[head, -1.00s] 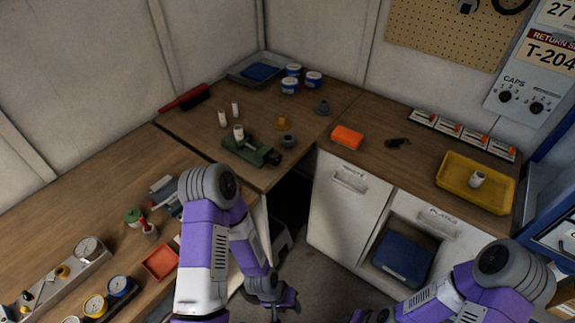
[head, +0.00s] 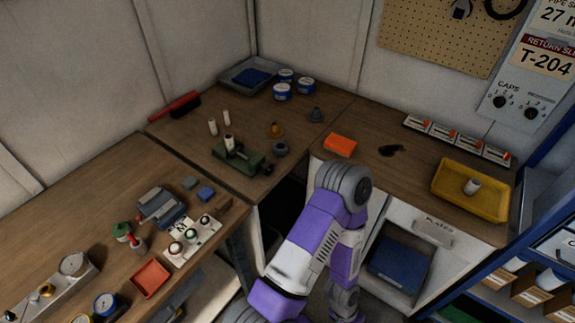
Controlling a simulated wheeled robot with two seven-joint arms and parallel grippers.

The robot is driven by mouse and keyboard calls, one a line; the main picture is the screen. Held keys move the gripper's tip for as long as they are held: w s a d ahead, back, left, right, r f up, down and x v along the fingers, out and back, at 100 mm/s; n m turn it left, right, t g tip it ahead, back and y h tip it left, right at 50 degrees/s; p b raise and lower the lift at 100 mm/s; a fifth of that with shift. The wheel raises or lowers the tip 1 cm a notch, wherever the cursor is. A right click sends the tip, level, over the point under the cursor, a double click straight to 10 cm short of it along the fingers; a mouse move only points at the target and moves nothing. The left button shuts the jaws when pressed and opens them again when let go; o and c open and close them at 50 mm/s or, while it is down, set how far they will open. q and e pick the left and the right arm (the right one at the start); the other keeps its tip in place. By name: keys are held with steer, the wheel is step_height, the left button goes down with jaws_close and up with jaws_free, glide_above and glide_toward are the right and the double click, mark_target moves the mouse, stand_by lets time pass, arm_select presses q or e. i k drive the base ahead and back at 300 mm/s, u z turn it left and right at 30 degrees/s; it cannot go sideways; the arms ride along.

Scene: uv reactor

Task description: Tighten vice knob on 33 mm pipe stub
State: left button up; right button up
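The green vice (head: 246,161) sits near the front edge of the back corner bench in the head view. A white pipe stub (head: 229,143) stands upright at its left end. A small dark part at the vice's right end (head: 267,170) may be its knob. Two more white stubs (head: 212,127) stand behind the vice. One of my purple and white arms rises from the bottom middle, bends at a grey elbow right of the vice and drops down again. Which arm it is, I cannot tell for certain. No gripper fingers show clearly, and nothing of mine touches the vice.
Grey (head: 280,149) and orange (head: 275,130) caps stand close to the vice. An orange block (head: 340,145) and a yellow tray (head: 470,206) with a white stub are to the right. The left bench (head: 60,215) holds gauges and a red tray (head: 151,279). A blue shelf edges the right.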

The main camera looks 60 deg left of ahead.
mark_target(267, 168)
steer(key=i, duration=0.9)
steer(key=u, duration=2.25)
